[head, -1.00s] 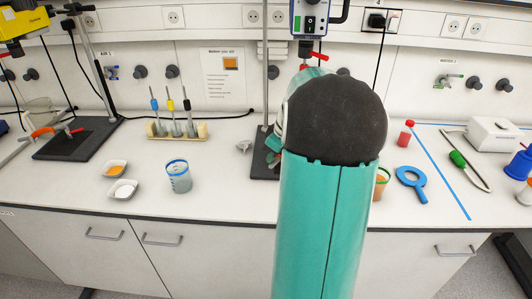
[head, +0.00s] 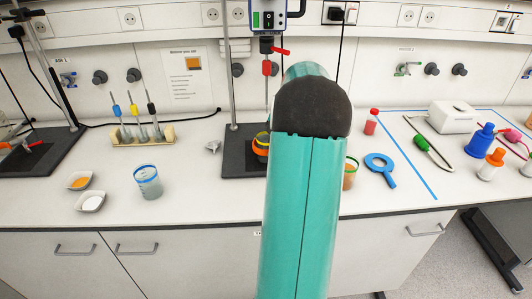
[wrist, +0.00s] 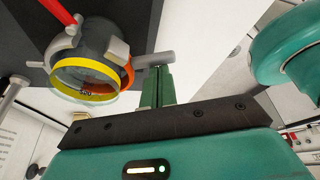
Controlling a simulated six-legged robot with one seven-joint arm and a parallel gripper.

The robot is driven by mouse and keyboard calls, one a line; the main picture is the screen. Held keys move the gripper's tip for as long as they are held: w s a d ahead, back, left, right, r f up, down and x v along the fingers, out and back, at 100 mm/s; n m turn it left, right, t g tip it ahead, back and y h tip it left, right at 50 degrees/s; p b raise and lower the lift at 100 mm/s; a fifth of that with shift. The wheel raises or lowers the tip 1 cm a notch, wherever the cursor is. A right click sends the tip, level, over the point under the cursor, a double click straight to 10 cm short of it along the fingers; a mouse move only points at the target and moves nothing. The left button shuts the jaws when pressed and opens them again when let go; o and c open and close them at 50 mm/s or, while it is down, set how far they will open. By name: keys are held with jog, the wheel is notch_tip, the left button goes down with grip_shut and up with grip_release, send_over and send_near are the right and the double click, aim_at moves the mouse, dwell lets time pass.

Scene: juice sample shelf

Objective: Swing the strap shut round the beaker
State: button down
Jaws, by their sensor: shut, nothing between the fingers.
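In the head view the beaker's yellow band (head: 263,137) and the orange strap (head: 259,150) show beside the stand, partly hidden by my arm. My gripper (wrist: 158,70) has its green fingers together and empty, right of the strap, near a grey rod (wrist: 150,59). In the head view my arm hides the gripper.
A stirrer (head: 268,18) hangs on the stand (head: 233,90) above the clamp. A blue-rimmed beaker (head: 148,182) and two white dishes stand left. The front of the bench is mostly clear.

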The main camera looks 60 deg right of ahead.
jog(key=shift+s+d+n, duration=0.2)
jog(key=shift+d+n, duration=0.5)
jog(key=shift+s+d, duration=0.15)
jog(key=shift+d, duration=0.5)
jog(key=shift+r, duration=0.1)
jog(key=v, duration=1.3)
jog(key=shift+d+r, duration=0.25)
jog(key=shift+r, duration=0.05)
